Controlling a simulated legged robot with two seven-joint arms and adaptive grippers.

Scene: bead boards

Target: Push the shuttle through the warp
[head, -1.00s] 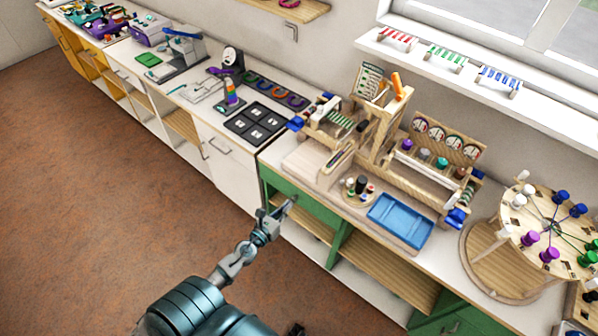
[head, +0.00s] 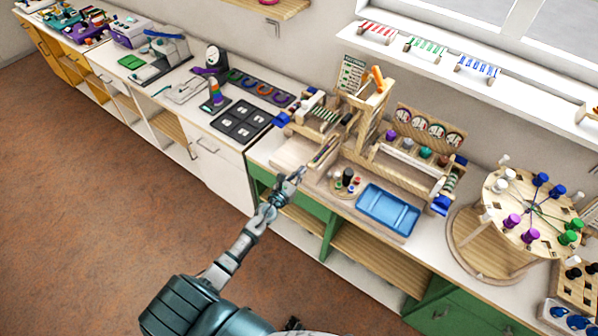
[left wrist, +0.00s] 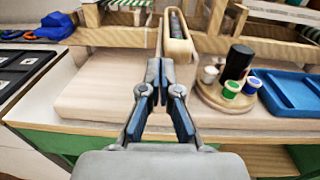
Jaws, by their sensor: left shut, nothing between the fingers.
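The shuttle (head: 325,151) is a pale wooden boat shape with a dark slot. It lies on the loom's flat wooden board (head: 291,153). In the left wrist view the shuttle (left wrist: 178,38) lies just ahead of my fingertips, pointing away toward the loom frame. The loom (head: 372,110) stands behind it, with green and white striped threads, which look like the warp (head: 326,116), at its left part. My left gripper (head: 294,177) is shut and empty at the board's front edge. It also shows in the left wrist view (left wrist: 162,75), apart from the shuttle as far as I can tell.
A round wooden holder (head: 347,184) with small spools and a dark cylinder stands right of the shuttle. A blue tray (head: 388,211) lies farther right. A large round peg disc (head: 535,207) is at the right. A dark card tray (head: 241,124) lies to the left.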

